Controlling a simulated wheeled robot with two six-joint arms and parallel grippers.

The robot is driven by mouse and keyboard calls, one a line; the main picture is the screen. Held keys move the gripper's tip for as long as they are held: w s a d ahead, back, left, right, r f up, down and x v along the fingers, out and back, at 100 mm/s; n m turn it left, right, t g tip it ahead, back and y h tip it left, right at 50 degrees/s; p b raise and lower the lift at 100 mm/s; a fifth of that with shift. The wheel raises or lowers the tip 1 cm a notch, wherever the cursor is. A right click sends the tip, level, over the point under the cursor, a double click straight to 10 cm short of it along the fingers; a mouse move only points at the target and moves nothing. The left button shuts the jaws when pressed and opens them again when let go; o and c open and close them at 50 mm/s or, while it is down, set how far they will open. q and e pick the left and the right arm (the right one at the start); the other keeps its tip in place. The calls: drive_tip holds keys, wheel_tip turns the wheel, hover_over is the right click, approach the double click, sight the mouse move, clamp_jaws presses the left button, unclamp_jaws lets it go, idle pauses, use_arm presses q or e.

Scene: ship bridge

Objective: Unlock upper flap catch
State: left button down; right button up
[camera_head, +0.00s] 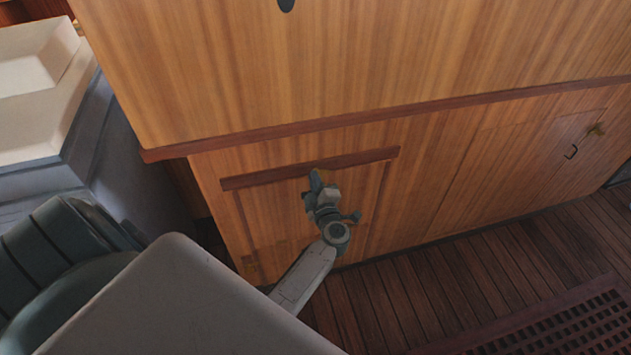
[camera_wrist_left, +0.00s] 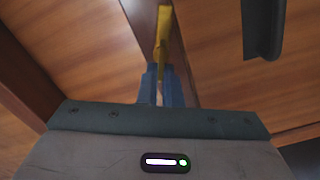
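My left gripper (camera_head: 315,179) is at the upper red-brown trim (camera_head: 365,158) of a framed wooden flap in the cabinet front. In the left wrist view its two blue fingertips (camera_wrist_left: 162,87) are close together. A narrow brass-coloured piece (camera_wrist_left: 162,28), apparently the upper flap catch, runs down between them. The fingers look closed on it. In the head view the gripper hides the catch. Whether the catch is turned cannot be seen. My right gripper is not in view.
The wooden counter (camera_head: 330,65) overhangs above the flap with a red-brown edge. A dark bar (camera_wrist_left: 264,28) hangs close by.

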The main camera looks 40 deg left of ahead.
use_arm(q)
drive_tip(key=shift+f+n+b, duration=0.2)
drive_tip(key=shift+n+b, duration=0.3)
drive_tip(key=shift+n, duration=0.7)
drive_tip(key=shift+f+n+b, duration=0.1)
drive_tip(key=shift+n+b, duration=0.4)
drive_tip(key=shift+n, duration=0.7)
drive_tip(key=c, duration=1.7)
unclamp_jaws()
drive_tip(key=shift+c, duration=0.2)
drive_tip(key=shift+o, duration=0.7)
